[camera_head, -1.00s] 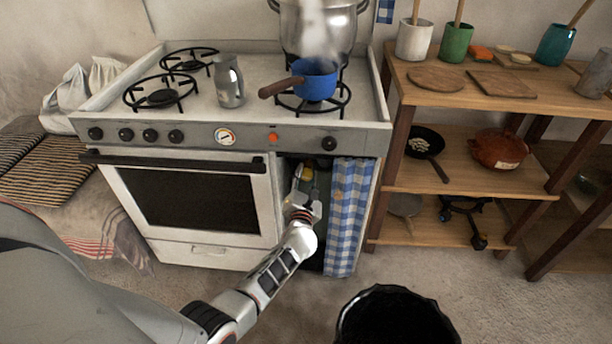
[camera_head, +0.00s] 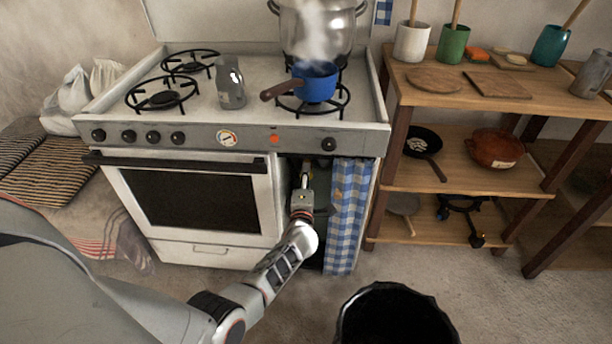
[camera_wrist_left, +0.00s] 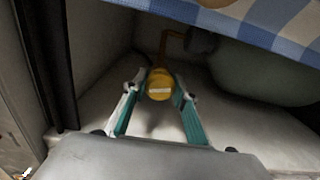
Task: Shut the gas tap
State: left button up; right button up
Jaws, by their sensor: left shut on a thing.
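The gas tap (camera_wrist_left: 159,86) is a round yellow knob with a pale bar across its face, on a yellow pipe in the left wrist view. It sits inside the narrow compartment beside the oven. My left gripper (camera_wrist_left: 162,92) is shut on the tap, one finger on each side. In the head view my left gripper (camera_head: 305,178) reaches into the compartment opening and mostly hides the tap. My right gripper is not in view.
A blue checked curtain (camera_head: 349,215) hangs at the opening's right side, close to my left arm. A grey-green rounded body (camera_wrist_left: 262,78) stands right of the tap. A steaming blue pan (camera_head: 318,82) is on the stove (camera_head: 240,112). A black bin (camera_head: 395,315) stands in front.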

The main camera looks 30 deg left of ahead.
pick_arm(q)
jog(key=shift+m, duration=1.6)
jog(key=o, duration=1.1)
